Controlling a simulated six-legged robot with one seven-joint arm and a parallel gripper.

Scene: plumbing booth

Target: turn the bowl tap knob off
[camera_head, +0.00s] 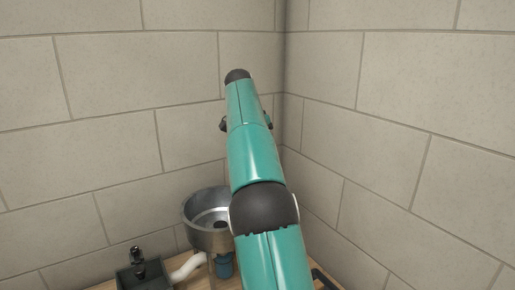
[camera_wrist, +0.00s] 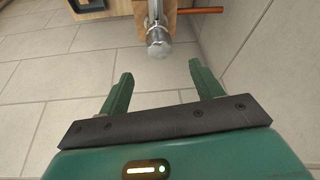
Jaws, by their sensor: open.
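A round metal bowl (camera_head: 200,231) stands at the lower middle of the head view, partly hidden behind my arm. I cannot make out a tap knob on it for sure. My gripper (camera_wrist: 163,82) shows in the wrist view with its two green fingers wide apart and nothing between them. Beyond the fingertips, a silvery metal fitting with a rounded end (camera_wrist: 159,43) sits against a wooden piece. I cannot tell whether this fitting is the bowl tap knob. The gripper's fingers cannot be made out in the head view.
A blue cup-like part (camera_head: 224,267) is under the bowl. A copper-coloured pipe (camera_wrist: 200,10) runs toward the wall. Tiled floor lies below; block walls meet behind.

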